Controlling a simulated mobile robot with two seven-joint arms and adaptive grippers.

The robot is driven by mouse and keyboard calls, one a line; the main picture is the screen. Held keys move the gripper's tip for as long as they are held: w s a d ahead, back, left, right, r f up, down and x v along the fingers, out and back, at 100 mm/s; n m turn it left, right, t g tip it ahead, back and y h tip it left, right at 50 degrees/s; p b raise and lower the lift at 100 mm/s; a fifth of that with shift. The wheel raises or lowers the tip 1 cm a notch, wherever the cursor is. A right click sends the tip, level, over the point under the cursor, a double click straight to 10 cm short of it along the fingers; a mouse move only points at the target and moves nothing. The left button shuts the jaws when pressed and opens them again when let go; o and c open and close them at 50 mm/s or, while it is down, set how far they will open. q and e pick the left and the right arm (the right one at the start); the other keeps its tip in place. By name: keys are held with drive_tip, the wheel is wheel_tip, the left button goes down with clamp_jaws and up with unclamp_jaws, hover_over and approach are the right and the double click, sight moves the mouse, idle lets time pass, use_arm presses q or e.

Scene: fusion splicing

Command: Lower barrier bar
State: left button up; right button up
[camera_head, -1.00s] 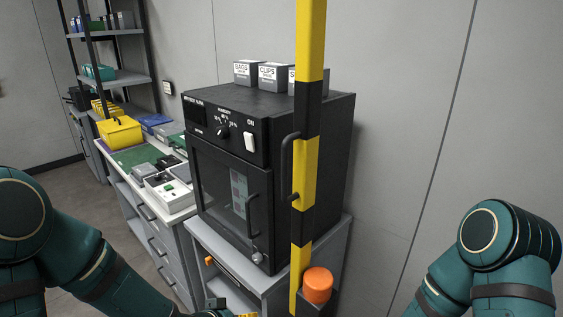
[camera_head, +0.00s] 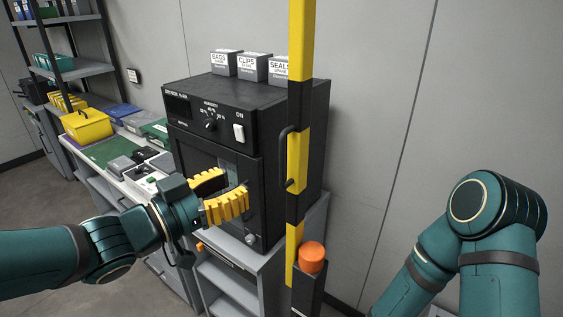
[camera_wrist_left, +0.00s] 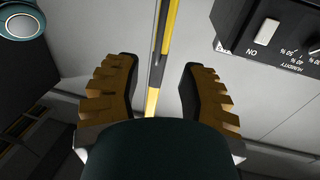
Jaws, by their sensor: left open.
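The barrier bar (camera_head: 298,150) is striped yellow and black and stands upright in front of the black dry box. A dark handle (camera_head: 286,157) is fixed on its left side. Its lower end is at a dark post with an orange cap (camera_head: 312,257). My left gripper (camera_head: 232,190) is open and empty, left of the bar and in front of the dry box door. In the left wrist view the bar (camera_wrist_left: 165,55) shows between the two open fingers (camera_wrist_left: 160,85), beyond them; I see no contact. My right arm shows at the right, but its gripper is out of view.
The black dry box (camera_head: 250,110) stands on a grey cabinet, with small labelled boxes (camera_head: 252,66) on top. A bench (camera_head: 110,165) with a yellow bin (camera_head: 87,125) and small devices is at the left. The wall right of the bar is clear.

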sight(282, 182)
use_arm(q)
drive_tip(key=b+x, duration=0.1)
drive_tip(key=x, duration=1.1)
clamp_jaws()
